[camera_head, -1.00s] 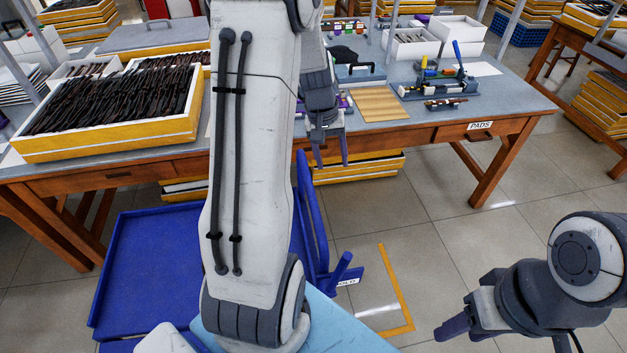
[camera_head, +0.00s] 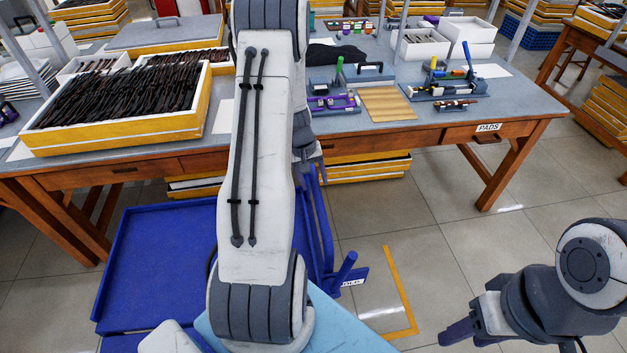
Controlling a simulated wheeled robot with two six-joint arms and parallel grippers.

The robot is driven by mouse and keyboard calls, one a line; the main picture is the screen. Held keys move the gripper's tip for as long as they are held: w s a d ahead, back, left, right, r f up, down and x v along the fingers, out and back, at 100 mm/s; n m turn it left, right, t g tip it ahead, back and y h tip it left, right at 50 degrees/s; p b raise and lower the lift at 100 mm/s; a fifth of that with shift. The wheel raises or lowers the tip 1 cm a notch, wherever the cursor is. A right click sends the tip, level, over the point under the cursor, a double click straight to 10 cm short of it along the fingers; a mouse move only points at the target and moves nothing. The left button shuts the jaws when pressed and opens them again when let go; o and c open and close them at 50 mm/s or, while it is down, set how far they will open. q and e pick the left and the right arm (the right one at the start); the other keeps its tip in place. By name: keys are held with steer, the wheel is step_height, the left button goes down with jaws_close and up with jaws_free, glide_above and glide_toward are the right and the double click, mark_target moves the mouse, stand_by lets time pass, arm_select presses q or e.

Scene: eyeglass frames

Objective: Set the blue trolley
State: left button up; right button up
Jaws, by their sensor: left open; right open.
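The blue trolley (camera_head: 155,265) stands on the floor below and in front of the workbench, at the lower left and middle. Its flat deck shows left of my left arm, and its upright blue handle frame (camera_head: 322,235) shows just right of that arm. My arm hides the part between. My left gripper (camera_head: 318,172) is mostly hidden behind its own arm; its fingers show by the top of the handle frame, and I cannot tell whether they touch it. My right gripper (camera_head: 462,330) is open and empty at the lower right, well away from the trolley.
The wooden workbench (camera_head: 440,130) carries a box of dark eyeglass frames (camera_head: 120,110), a wooden board (camera_head: 387,104) and small fixtures. Yellow tape (camera_head: 402,290) marks the floor right of the trolley. The tiled floor between tape and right gripper is clear.

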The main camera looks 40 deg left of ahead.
arm_select(q)
steer(key=shift+f, duration=0.2)
steer(key=shift+c, duration=0.3)
jaws_close()
stand_by(1.1)
